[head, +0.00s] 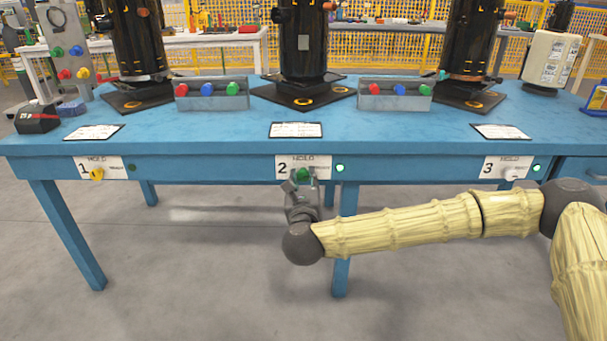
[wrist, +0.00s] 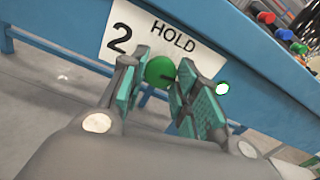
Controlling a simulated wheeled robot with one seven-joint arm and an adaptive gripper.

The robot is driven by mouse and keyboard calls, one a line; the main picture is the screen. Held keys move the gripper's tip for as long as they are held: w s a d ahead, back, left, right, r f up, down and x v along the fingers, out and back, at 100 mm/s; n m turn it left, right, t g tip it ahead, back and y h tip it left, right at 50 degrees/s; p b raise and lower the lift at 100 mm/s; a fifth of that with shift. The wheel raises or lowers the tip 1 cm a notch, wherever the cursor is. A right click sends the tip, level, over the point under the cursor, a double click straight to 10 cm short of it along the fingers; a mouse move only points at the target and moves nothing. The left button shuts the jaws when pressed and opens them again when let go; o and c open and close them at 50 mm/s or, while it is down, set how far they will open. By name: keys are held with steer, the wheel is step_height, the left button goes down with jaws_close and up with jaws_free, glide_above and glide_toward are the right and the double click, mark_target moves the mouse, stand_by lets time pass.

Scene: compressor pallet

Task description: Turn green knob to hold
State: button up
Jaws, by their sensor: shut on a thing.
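The green knob (head: 303,174) is on the front edge of the blue table, on the white plate marked 2 and HOLD (head: 291,161). In the wrist view the green knob (wrist: 160,72) sits between the two finger pads, with a dark mark on its right side. My gripper (head: 303,181) is in front of the plate, shut on the knob. In the wrist view my gripper (wrist: 157,90) hides the knob's lower part. A lit green lamp (head: 340,168) is just right of the plate and also shows in the wrist view (wrist: 222,88).
The blue table (head: 220,140) bears dark cylinders, button boxes (head: 212,95) and white cards. A yellow knob (head: 97,174) is on plate 1, beside a dark lamp (head: 131,167). Floor before the table is clear.

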steer(key=n+p, duration=0.3)
steer(key=p, duration=0.1)
steer(key=shift+r+n+p, duration=0.3)
steer(key=shift+r+n, duration=0.1)
steer(key=n+p, duration=0.4)
steer(key=p, duration=0.1)
steer(key=shift+n, duration=0.3)
steer(key=n+p, duration=0.4)
steer(key=n, duration=0.1)
steer(key=shift+f+p, duration=0.1)
steer(key=shift+p, duration=0.25)
steer(key=shift+d+f+n+p, duration=0.1)
steer(key=shift+f+n+p, duration=0.05)
steer(key=shift+n+p, duration=0.85)
steer(key=shift+f+n, duration=0.1)
steer(key=shift+n, duration=0.2)
steer(key=o, duration=1)
steer(key=shift+s, duration=0.1)
steer(key=s, duration=0.8)
steer(key=s+d, duration=0.1)
steer(key=s, duration=0.2)
steer(key=shift+s, duration=0.4)
